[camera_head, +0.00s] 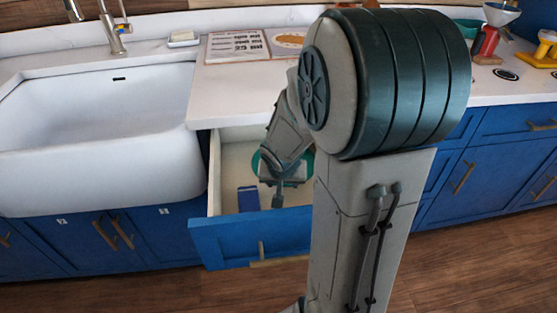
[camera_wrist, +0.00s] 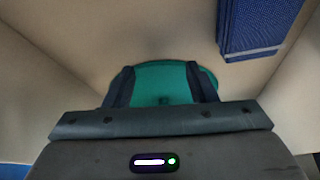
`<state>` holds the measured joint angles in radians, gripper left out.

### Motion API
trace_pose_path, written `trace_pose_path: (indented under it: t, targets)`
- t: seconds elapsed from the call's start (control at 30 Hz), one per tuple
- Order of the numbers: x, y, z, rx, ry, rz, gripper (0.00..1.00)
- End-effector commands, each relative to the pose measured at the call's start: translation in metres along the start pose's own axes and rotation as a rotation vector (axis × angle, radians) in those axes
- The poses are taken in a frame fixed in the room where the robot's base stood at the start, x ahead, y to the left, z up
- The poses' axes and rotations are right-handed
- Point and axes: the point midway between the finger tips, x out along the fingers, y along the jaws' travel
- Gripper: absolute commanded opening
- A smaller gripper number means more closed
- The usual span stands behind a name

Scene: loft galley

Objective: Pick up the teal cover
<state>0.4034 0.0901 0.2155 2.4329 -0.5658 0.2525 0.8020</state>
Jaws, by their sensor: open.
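The teal cover (camera_wrist: 162,86) lies in the open drawer (camera_head: 228,168), and in the wrist view it shows between and beyond my fingers. My gripper (camera_wrist: 160,72) is open, with one dark finger on each side of the cover. In the head view my gripper (camera_head: 278,197) is down inside the drawer. My palm hides the near part of the cover, and I cannot tell whether the fingers touch it.
A blue folded cloth-like item (camera_wrist: 258,25) lies in the drawer beside the cover; it also shows in the head view (camera_head: 247,199). The drawer walls are close around my gripper. A white sink (camera_head: 95,130) is to the left, and the counter (camera_head: 235,85) is behind.

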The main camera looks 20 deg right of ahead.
Motion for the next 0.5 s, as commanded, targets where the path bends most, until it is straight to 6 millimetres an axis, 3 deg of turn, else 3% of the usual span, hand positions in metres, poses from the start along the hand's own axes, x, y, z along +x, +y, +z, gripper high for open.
trace_pose_path:
  t: [0.5]
  targets:
    - [0.028, 0.002, -0.061, 0.007, -0.001, -0.001, 0.51]
